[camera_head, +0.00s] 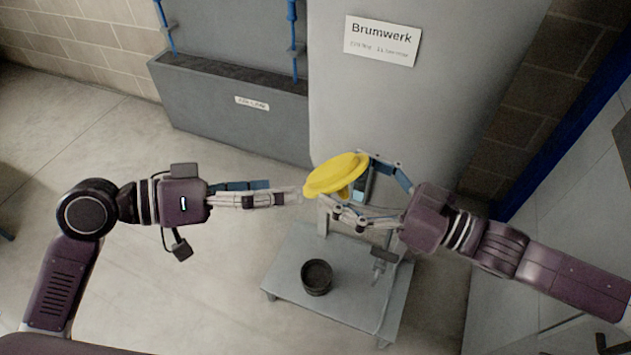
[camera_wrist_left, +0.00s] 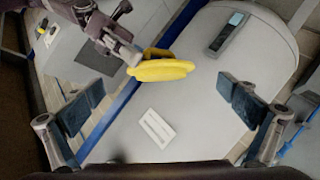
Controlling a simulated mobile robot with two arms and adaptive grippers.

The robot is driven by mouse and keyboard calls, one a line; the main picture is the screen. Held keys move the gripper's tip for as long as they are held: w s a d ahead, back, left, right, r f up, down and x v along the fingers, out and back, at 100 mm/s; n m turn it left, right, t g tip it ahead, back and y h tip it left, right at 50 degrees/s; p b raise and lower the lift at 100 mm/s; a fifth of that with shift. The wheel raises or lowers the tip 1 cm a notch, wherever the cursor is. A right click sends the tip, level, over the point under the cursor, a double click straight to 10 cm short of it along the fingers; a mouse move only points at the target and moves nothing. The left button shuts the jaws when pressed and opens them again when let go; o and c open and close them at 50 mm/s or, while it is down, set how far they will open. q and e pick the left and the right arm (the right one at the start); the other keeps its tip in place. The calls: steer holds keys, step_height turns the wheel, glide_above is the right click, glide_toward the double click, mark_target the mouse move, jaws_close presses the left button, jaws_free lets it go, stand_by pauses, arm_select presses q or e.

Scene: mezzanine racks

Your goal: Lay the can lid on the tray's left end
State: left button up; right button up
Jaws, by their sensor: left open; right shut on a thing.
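The yellow can lid (camera_head: 336,174) is a round, flanged piece held tilted in the air. My right gripper (camera_head: 350,195) is shut on its underside. In the left wrist view the lid (camera_wrist_left: 160,70) shows nearly edge-on, with my right gripper (camera_wrist_left: 128,50) at its upper left. My left gripper (camera_head: 285,195) is level with the lid and just to its left, its fingers pointing at it. I cannot make out a separate tray; a low grey table-like surface (camera_head: 285,280) lies below.
A black round cup (camera_head: 317,277) stands on the low grey surface, with a small grey tool-like item (camera_head: 379,267) to its right. A grey bin (camera_head: 230,105) and a large light-grey rounded body (camera_head: 400,110) with a "Brumwerk" label (camera_head: 382,41) stand behind. Floor at left is clear.

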mark_target(332, 184)
arm_select(q)
steer(key=x, duration=0.9)
steer(key=shift+w+d+f, duration=0.1)
steer(key=shift+d, duration=0.15)
steer(key=c, duration=1)
arm_select(e)
steer(key=o, duration=1)
steer(key=shift+c, duration=0.2)
